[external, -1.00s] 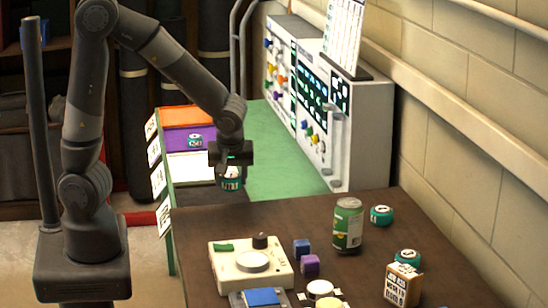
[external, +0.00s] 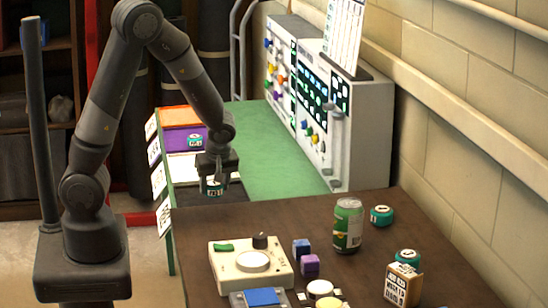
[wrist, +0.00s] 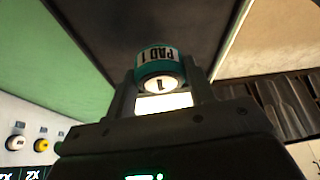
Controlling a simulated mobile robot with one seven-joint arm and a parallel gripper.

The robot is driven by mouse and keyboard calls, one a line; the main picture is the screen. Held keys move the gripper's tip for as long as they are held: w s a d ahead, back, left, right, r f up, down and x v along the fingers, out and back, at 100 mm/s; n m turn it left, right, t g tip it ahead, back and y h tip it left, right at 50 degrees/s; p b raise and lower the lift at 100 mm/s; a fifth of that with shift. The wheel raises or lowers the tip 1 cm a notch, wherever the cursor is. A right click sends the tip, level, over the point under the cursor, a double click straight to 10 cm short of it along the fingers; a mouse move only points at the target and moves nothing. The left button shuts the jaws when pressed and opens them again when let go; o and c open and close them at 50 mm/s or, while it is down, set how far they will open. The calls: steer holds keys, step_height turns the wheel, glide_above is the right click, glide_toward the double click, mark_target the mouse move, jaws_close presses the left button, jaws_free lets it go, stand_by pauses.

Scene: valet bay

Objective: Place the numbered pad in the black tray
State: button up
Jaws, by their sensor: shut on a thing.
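My gripper (external: 212,182) is shut on a teal round pad (external: 211,188). In the wrist view the pad (wrist: 155,69) sits between the two fingers, with "PAD 1" on its side and "1" on its white face. The black tray (external: 188,197) is the nearest of the coloured trays on the green bench. The gripper holds the pad over or just above this tray; whether the pad touches it I cannot tell. The black tray also fills the middle of the wrist view (wrist: 190,22).
Orange (external: 180,113), purple (external: 172,141) and white (external: 184,166) trays lie behind; another teal pad (external: 195,140) sits in the purple one. A grey panel (external: 320,115) stands along the wall. The brown table (external: 360,275) holds a can (external: 348,225), cubes and more pads.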

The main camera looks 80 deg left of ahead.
mark_target(215, 197)
steer(key=shift+f, duration=2)
steer(key=o, duration=0.9)
steer(key=shift+f, duration=0.1)
steer(key=shift+o, duration=0.2)
steer(key=s+v, duration=0.1)
steer(key=v, duration=1.1)
steer(key=s+d+r+m+t+h, duration=0.2)
steer(key=s+d+r+m, duration=0.3)
steer(key=d+r+m, duration=0.3)
steer(key=s+d+r+m+t+h, duration=0.2)
steer(key=s+d+r+m+t, duration=0.2)
steer(key=d+r+m, duration=0.4)
steer(key=shift+s+d+r+m+h, duration=0.15)
steer(key=shift+s+r+m+h, duration=0.2)
steer(key=shift+s+m, duration=1.05)
